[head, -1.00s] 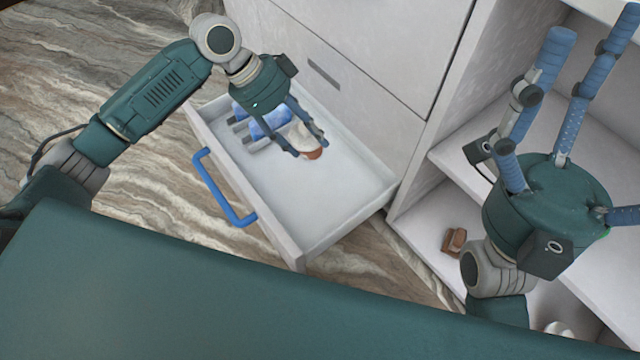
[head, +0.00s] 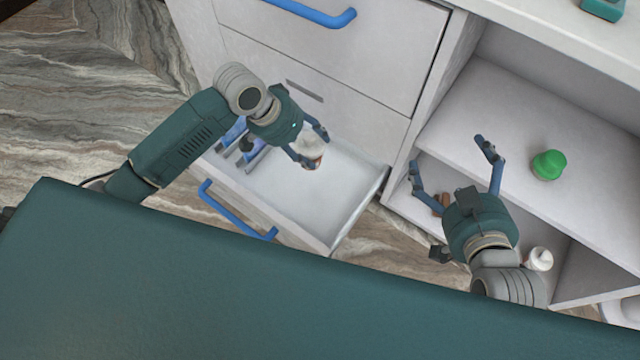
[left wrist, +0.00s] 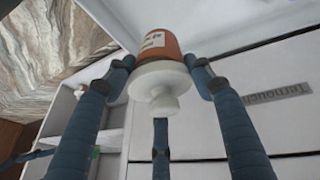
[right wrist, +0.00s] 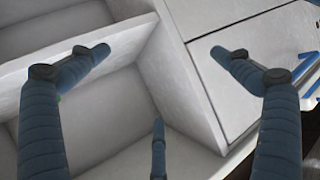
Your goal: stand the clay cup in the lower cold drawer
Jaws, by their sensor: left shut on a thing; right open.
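The clay cup (head: 311,148) is orange-brown with a white top. The left wrist view shows its orange body (left wrist: 160,42) with a white label, and a white knobbed lid facing the camera. My left gripper (head: 317,150) is shut on it, over the open lower drawer (head: 345,190). I cannot tell whether the cup's base touches the drawer floor. My right gripper (head: 448,152) is open and empty in front of the shelves to the right of the drawer.
Blue-and-white items (head: 237,132) fill the drawer's left end; its right part is clear. The drawer above, with a blue handle (head: 318,14), overhangs behind. A green object (head: 548,165), a white bottle (head: 539,258) and brown pieces (head: 441,202) stand on the shelves.

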